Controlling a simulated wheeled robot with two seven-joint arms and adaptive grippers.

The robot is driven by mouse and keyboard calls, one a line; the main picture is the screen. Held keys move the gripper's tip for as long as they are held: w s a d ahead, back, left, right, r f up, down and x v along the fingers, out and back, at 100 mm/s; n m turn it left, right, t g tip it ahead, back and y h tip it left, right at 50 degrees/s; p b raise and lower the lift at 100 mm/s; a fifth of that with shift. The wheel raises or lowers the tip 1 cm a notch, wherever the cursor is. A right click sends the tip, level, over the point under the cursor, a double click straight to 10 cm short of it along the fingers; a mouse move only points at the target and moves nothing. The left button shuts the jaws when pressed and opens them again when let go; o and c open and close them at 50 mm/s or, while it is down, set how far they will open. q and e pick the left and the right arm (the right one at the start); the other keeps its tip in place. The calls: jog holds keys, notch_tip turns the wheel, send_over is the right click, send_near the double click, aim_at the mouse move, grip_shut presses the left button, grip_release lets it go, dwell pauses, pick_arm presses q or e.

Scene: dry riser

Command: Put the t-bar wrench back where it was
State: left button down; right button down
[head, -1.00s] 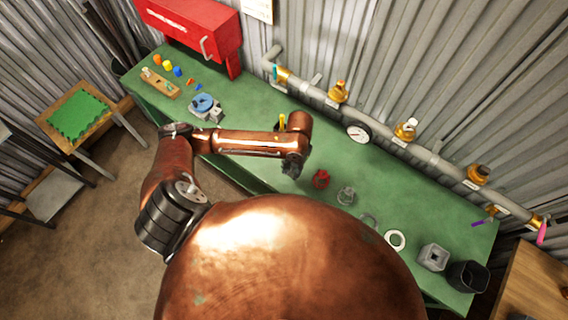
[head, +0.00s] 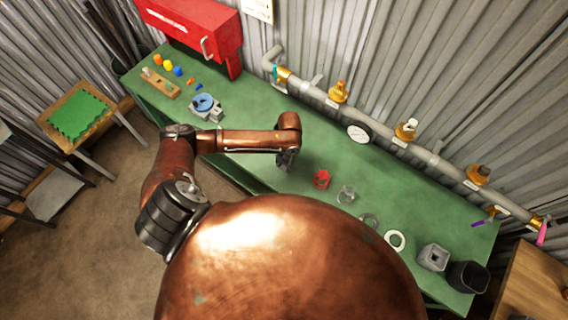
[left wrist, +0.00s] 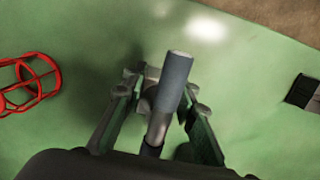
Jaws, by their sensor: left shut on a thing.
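My left gripper (head: 286,160) is over the green bench, left of the red fitting. In the left wrist view, my left gripper (left wrist: 160,100) is shut on a grey metal rod with a thicker blue-grey cylindrical end, which I take to be the t-bar wrench (left wrist: 173,85). The cylindrical end points up and slightly right in that view, and a crossbar cannot be made out. In the head view the wrench is hidden by my wrist or too small to tell. My right gripper is not in view.
The green bench (head: 250,175) carries a red fitting (head: 321,179), which looks like an open cage up close (left wrist: 28,82). A grey ring part (head: 346,194), a white ring (head: 395,240) and a blue-topped vise (head: 205,107) also stand there. A pipe (head: 370,131) with brass valves runs along the wall.

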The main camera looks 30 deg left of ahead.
pick_arm(q)
jog(key=c, duration=1.5)
grip_release()
jog(key=shift+f, duration=0.1)
jog(key=shift+c, duration=0.2)
jog(key=r, duration=0.4)
jog(key=w+r, duration=0.1)
jog(key=r, duration=0.7)
jog(key=shift+w+d+r, duration=0.1)
jog(key=shift+w, duration=0.1)
